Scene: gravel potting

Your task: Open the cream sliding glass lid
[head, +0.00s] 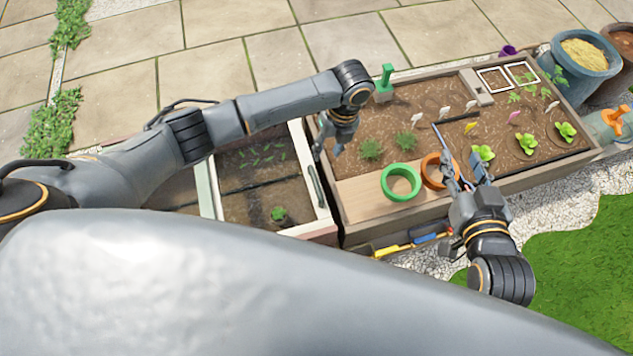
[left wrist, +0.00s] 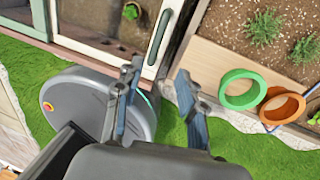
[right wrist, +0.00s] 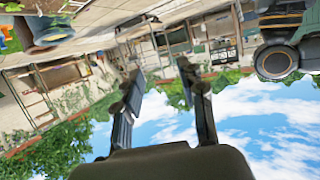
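The cream sliding glass lid (head: 307,178) lies over the cold frame beside the planter, with seedlings showing through its glass. A dark green handle (head: 316,187) runs along its right rail. In the left wrist view, the cream rail (left wrist: 154,42) and the handle (left wrist: 160,30) are beyond my fingertips. My left gripper (head: 327,150) is open and empty near the lid's right side; its open fingers also show in the left wrist view (left wrist: 160,82). I cannot tell its exact height above the lid. My right gripper (head: 461,161) is open and empty above the planter, near the orange ring.
The planter (head: 420,212) stands right of the lid, with soil, seedlings and markers. A green ring (head: 402,183) and an orange ring (head: 433,171) rest on its board. A green-handled tool (head: 385,82) stands at its back left. Paving lies behind; grass lies at front right.

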